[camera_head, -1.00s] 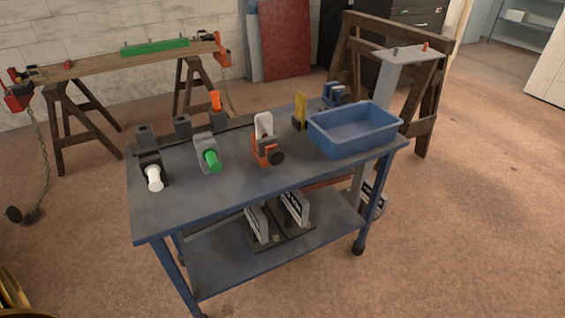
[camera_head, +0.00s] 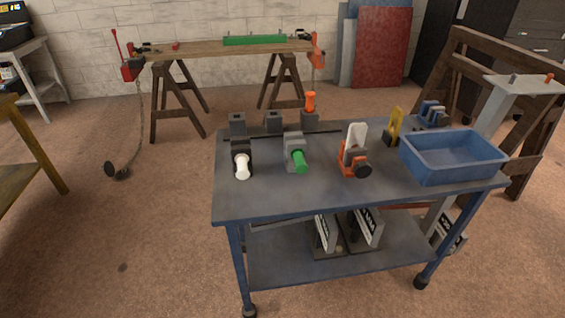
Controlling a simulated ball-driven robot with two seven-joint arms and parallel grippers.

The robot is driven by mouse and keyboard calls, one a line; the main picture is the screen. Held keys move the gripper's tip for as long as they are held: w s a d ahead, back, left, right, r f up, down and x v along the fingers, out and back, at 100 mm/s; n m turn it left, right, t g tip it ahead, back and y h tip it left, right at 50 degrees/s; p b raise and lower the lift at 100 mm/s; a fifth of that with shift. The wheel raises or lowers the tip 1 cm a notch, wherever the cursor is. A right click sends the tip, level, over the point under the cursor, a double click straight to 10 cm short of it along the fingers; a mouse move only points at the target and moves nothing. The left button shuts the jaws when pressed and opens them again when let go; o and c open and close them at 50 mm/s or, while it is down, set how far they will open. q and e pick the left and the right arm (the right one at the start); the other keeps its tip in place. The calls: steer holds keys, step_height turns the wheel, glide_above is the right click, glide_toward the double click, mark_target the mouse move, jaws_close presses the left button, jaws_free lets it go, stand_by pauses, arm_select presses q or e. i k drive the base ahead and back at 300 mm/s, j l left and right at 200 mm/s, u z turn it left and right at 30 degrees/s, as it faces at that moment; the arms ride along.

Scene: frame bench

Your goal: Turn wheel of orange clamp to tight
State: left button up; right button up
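The orange clamp (camera_head: 346,158) stands on the blue workbench (camera_head: 290,200), right of the middle of its top. Its dark round wheel (camera_head: 363,171) faces toward me at the front. A white upright piece (camera_head: 356,136) rises behind the wheel. I cannot tell from here how tight the wheel is. Neither of my grippers is in view.
Left of it stand a grey clamp with a green handle (camera_head: 300,162) and a dark clamp with a white handle (camera_head: 242,166). A blue bin (camera_head: 454,158) and a yellow piece (camera_head: 395,127) are at the right. The floor before the bench is clear.

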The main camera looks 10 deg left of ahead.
mark_target(362, 170)
steer(key=i+l+u, duration=0.15)
steer(key=l+u, duration=0.25)
steer(key=i+l+u, duration=0.1)
steer(key=l+u, duration=0.15)
steer(key=u, duration=0.2)
steer(key=l+u, duration=1.25)
steer(key=j, duration=0.1)
